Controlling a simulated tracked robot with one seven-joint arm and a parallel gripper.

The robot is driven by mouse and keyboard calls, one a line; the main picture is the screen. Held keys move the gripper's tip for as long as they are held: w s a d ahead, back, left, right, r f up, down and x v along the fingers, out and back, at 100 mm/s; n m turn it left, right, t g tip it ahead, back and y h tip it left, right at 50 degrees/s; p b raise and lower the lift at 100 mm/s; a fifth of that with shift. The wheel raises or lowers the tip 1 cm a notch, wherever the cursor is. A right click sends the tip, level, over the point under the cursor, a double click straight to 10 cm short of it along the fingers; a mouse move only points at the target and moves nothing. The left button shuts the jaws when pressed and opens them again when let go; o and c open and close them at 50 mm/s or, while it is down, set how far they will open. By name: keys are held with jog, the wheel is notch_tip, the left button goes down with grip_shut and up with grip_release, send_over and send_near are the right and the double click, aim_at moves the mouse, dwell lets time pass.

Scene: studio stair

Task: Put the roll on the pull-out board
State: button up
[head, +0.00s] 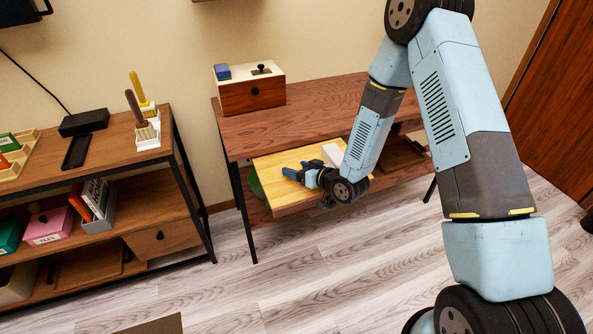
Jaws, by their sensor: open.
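The pull-out board (272,163) is a yellow wooden panel drawn out from under the top of the brown desk. My gripper (290,172) is open low over the board's left half, with its fingers pointing left. I cannot tell whether it touches the board. A whitish object (331,152) is on the board behind my wrist, partly hidden by my arm. I cannot tell whether it is the roll. I see no other thing that is clearly a roll. I see nothing clearly between the fingers.
A shelf unit (110,170) with boxes and tools stands at left. The floor between them is clear.

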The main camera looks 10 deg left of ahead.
jog(key=v, duration=1.2)
jog(key=shift+f, duration=0.1)
jog(key=shift+w+d+r, duration=0.2)
jog(key=shift+w+r, duration=0.1)
jog(key=shift+r, duration=0.05)
jog(key=w+d+r+m+t+h, duration=0.1)
jog(key=w+d+r+m+h, duration=0.2)
jog(key=d+r+h, duration=1.2)
jog(key=s+d+r+m+g+y, duration=0.1)
jog(key=s+d+r, duration=0.4)
jog(key=s+r, duration=0.5)
jog(key=s+d+r+m+g+y, duration=0.2)
jog(key=s+d+r+m, duration=0.2)
jog(key=s+r, duration=0.7)
jog(key=shift+s+d, duration=1)
jog(key=shift+s, duration=0.6)
